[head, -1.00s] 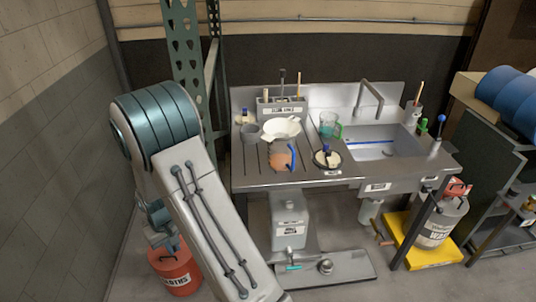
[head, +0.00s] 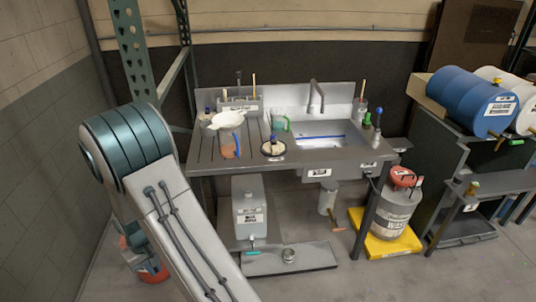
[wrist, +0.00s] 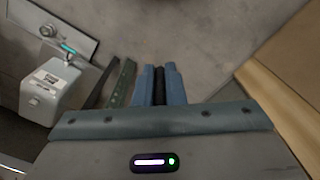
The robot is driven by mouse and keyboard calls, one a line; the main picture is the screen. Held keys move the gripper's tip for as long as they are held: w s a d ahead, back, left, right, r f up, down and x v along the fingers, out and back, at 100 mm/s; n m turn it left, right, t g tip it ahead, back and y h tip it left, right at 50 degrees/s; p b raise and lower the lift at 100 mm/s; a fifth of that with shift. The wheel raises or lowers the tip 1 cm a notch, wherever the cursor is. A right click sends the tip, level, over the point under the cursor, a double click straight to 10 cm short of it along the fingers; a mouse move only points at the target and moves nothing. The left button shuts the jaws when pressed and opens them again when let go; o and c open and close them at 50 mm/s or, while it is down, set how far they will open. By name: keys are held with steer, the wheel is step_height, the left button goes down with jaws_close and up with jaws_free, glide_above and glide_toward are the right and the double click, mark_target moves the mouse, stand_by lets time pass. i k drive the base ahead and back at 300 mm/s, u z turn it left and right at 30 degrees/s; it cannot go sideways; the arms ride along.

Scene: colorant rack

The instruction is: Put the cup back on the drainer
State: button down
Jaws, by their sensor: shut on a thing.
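In the wrist view my gripper (wrist: 158,72) points over grey floor, its two blue-grey fingers close together. A narrow dark strip shows between them; I cannot tell what they hold. The drainer, a grooved metal top (head: 203,152), lies left of the sink in the head view. On it are an orange-tinted jug with a blue handle (head: 229,147), a white bowl-like vessel (head: 228,119) and a clear jug with a green handle (head: 279,121). I cannot tell which vessel is the task's cup. My gripper is not visible in the head view.
A sink basin (head: 318,139) is right of the drainer. A green upright post (head: 132,60) rises at left.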

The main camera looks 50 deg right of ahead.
mark_target(257, 142)
steer(key=z, duration=0.05)
steer(key=k, duration=0.25)
steer(key=z, duration=1.2)
steer(key=i, duration=0.2)
steer(key=z, duration=0.1)
